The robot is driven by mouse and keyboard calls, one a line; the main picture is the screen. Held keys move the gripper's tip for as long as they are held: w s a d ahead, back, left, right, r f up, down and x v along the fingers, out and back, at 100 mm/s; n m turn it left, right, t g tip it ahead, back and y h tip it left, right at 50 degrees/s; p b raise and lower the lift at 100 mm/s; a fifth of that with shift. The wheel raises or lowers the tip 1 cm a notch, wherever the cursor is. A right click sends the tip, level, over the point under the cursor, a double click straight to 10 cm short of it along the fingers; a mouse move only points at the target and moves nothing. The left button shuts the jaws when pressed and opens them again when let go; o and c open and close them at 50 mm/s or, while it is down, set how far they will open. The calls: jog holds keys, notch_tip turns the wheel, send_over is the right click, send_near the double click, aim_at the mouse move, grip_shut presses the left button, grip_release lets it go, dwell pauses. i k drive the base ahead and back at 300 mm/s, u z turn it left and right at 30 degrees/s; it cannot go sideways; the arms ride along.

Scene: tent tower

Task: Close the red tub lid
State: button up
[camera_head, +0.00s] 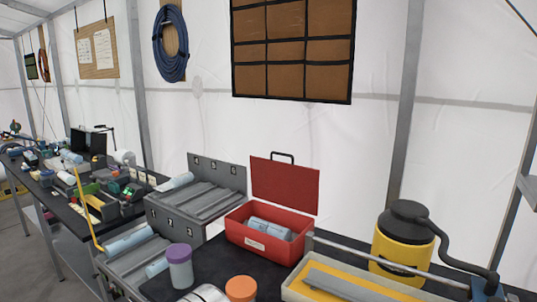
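The red tub (240,236) stands open on the dark table top, right of the picture's middle. Its red lid (285,186) stands up at the back edge, with a dark handle on top. Light blue-grey cylindrical pieces (270,229) lie inside the tub, and a pale label is on its front. My gripper is not in view, so its state does not show.
A grey case (217,172) with its lid up stands left of the tub. A purple-capped jar (180,268) and an orange-capped jar (241,290) stand in front. A tray (345,288) and a yellow canister (400,245) with a black top are to the right.

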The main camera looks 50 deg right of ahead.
aim_at(296, 187)
jog(key=z, duration=0.05)
jog(key=i, duration=1)
